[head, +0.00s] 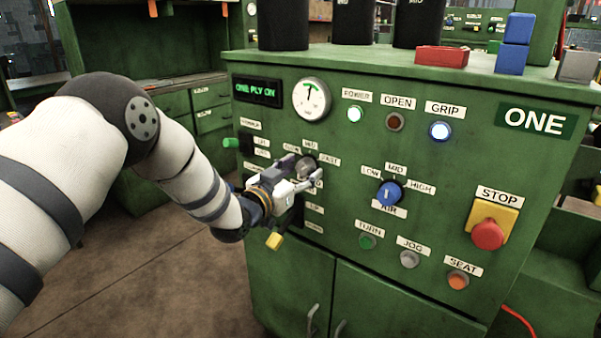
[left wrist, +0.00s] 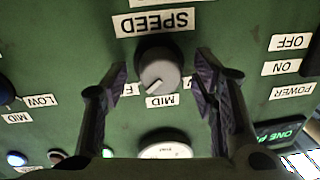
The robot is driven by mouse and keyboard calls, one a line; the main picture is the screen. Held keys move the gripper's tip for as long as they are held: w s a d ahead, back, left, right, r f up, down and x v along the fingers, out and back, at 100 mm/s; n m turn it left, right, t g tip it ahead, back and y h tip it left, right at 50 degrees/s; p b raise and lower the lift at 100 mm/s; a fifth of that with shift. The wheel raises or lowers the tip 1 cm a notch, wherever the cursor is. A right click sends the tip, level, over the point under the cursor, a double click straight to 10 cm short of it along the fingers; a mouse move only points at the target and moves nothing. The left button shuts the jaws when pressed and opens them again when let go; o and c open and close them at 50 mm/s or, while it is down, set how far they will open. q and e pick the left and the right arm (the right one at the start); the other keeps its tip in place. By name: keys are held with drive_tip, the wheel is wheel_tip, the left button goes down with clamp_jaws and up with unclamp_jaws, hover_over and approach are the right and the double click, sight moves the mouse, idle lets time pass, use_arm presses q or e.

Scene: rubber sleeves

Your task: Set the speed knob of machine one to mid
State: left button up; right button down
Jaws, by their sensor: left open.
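Machine one is the green cabinet (head: 400,250) with a "ONE" sign. Its grey speed knob (head: 306,165) sits on the left part of the panel, partly hidden by my gripper. In the left wrist view, which is upside down, the knob (left wrist: 160,68) shows a white mark pointing to the lower left, between the MID label (left wrist: 162,101) and the partly covered FAST label (left wrist: 130,88). My left gripper (head: 298,173) is open at the panel. Its two fingers stand on either side of the knob, with a gap on both sides. My right gripper is not in view.
A blue AIR knob (head: 389,193), a red STOP button (head: 488,234) and several round buttons lie to the right on the panel. A dial gauge (head: 311,98) and a green display (head: 257,90) are above. Black cylinders and coloured blocks stand on top.

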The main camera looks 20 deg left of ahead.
use_arm(q)
drive_tip(key=shift+c, duration=0.3)
drive_tip(key=c, duration=1.1)
drive_tip(key=shift+r+n, duration=0.1)
drive_tip(key=shift+n, duration=0.2)
drive_tip(key=n, duration=0.3)
drive_tip(key=shift+n, duration=0.3)
drive_tip(key=n+g, duration=0.1)
drive_tip(key=n, duration=0.4)
drive_tip(key=o, duration=1.2)
drive_tip(key=shift+c, duration=0.2)
